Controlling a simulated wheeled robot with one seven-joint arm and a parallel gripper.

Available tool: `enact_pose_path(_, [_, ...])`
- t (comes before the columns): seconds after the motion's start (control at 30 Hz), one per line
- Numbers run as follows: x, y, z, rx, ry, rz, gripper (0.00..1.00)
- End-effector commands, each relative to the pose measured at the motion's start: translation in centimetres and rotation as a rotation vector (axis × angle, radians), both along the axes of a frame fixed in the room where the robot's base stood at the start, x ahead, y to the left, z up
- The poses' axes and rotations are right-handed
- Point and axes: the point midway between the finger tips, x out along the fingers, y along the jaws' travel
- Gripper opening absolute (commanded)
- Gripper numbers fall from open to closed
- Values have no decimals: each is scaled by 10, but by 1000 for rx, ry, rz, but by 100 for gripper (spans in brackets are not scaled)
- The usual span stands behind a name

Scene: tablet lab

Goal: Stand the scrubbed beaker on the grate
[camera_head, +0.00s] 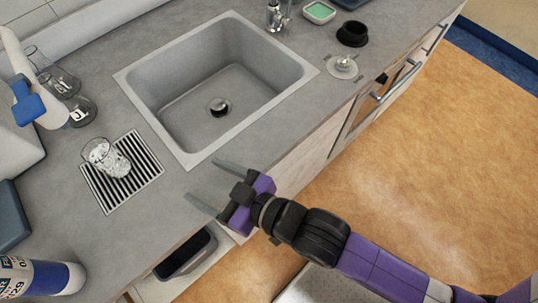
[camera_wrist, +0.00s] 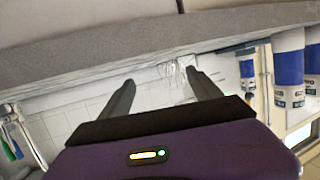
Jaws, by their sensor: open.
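A clear glass beaker (camera_head: 105,156) stands on the slatted grate (camera_head: 148,178) on the counter left of the sink. It looks upright, with its base on the slats. My gripper (camera_head: 201,180) is open and empty, by the counter's front edge to the right of the grate. Its two fingers point toward the counter, and a clear gap separates them from the beaker. In the wrist view the open fingers (camera_wrist: 160,78) show with a faint glassy shape, perhaps the beaker (camera_wrist: 175,70), beyond them.
The sink (camera_head: 190,65) lies behind my gripper. Glass flasks (camera_head: 78,108) stand at the left, and a blue-and-white bottle (camera_head: 45,277) is at the near left corner. A dark open bin (camera_head: 186,256) sits below the counter edge. Bare counter lies between grate and edge.

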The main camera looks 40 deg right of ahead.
Motion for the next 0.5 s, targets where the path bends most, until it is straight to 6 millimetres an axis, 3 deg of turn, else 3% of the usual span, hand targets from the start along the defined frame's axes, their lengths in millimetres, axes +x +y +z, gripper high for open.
enact_pose_path(0.03, [-18, -14, -7, 0, 10, -20, 73])
enact_pose_path(0.27, [-79, -57, -12, 3, 2, -94, 73])
enact_pose_path(0.5, [-155, -98, 2, -6, -7, -186, 73])
